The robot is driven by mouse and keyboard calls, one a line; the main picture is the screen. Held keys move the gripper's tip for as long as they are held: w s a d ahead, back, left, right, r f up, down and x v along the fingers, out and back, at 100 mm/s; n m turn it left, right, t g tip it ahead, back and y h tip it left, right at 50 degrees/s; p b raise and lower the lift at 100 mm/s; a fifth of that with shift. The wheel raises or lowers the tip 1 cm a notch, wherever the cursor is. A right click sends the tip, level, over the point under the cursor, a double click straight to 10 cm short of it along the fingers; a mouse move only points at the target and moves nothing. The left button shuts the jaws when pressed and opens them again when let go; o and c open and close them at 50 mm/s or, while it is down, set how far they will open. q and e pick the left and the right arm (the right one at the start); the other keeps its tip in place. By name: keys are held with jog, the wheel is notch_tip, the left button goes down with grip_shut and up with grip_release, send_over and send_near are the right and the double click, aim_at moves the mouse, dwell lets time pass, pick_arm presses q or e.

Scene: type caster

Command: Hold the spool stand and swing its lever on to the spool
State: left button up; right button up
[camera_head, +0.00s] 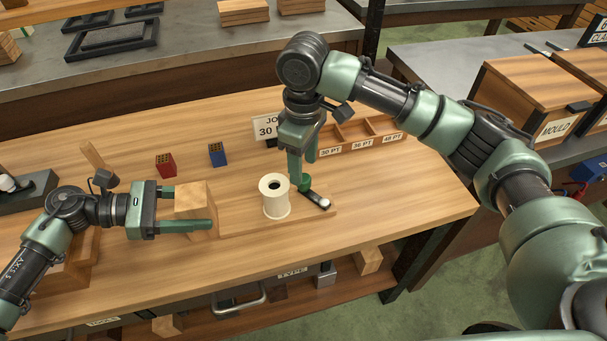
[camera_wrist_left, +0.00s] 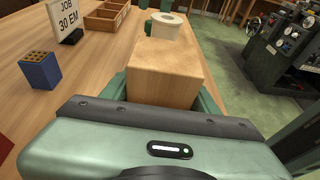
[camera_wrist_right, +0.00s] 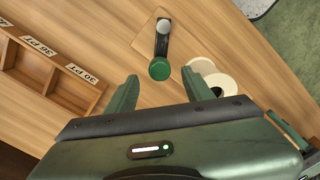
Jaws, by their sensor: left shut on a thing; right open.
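The spool stand has a flat wooden base board (camera_head: 245,222) with a wooden block (camera_head: 194,200) at its left end. My left gripper (camera_head: 207,208) is shut on that block, which also shows between its fingers in the left wrist view (camera_wrist_left: 165,72). A cream spool (camera_head: 275,203) stands upright on the board. The black lever (camera_head: 316,198) lies at the board's right end, beside the spool, with a green knob (camera_wrist_right: 159,69) at its free end. My right gripper (camera_wrist_right: 160,77) points down, open, with the knob near and between its fingertips; contact is not clear.
Red (camera_head: 166,165) and blue (camera_head: 217,153) blocks with holes stand behind the stand. A compartment tray (camera_head: 360,141) and a job sign (camera_head: 266,127) are behind the right gripper. The table's front edge is close to the stand.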

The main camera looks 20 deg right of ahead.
notch_tip(320, 180, up, 7)
jog(key=shift+f, duration=0.1)
jog(key=shift+f, duration=0.1)
jog(key=c, duration=0.7)
jog(key=shift+s+d+f+y, duration=0.1)
jog(key=shift+d+f+y, duration=0.1)
jog(key=shift+y, duration=0.1)
grip_shut()
jog(key=m+y, duration=0.3)
jog(key=y, duration=0.1)
send_near(305, 178)
jog(key=d+f, duration=0.1)
jog(key=d, duration=0.1)
jog(key=d+m+t+y, duration=0.2)
jog(key=d+t, duration=0.1)
jog(key=d, duration=0.4)
jog(key=x, duration=0.8)
jog(key=shift+s+a+f, duration=0.3)
jog(key=shift+f, duration=0.05)
jog(key=a, duration=0.3)
jog(key=shift+s+a+f, duration=0.1)
jog(key=shift+s+f, duration=0.1)
jog(key=shift+s, duration=0.15)
jog(key=shift+s+a, duration=0.15)
jog(key=shift+a, duration=0.25)
